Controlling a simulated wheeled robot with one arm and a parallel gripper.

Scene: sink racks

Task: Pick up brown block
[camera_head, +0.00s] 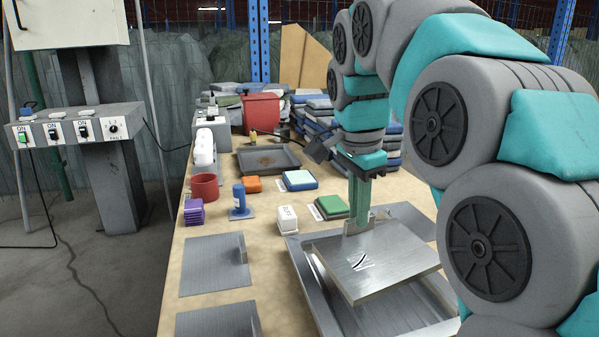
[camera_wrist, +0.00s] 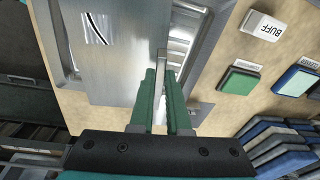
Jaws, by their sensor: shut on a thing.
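My gripper (camera_head: 357,224) points down at the metal sink rack and is shut on the thin upright tab of a flat metal plate (camera_head: 385,270). In the wrist view the green fingers (camera_wrist: 160,88) close around this tab, with the plate (camera_wrist: 125,50) to their left. The plate has a black curved mark and sits tilted over the metal tray (camera_head: 312,285), with a gap showing below its edge. I see no clear brown block; an orange block (camera_head: 254,184) lies on the table, and a dark tray (camera_head: 283,160) behind it has a brown patch.
A white BUFF block (camera_head: 288,219), green block (camera_head: 332,206), blue block (camera_head: 300,180), purple stack (camera_head: 194,215), red cup (camera_head: 204,187) and blue cylinder (camera_head: 239,198) stand around. Stacked pads (camera_head: 317,115) fill the back. Another metal plate (camera_head: 212,268) lies front left.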

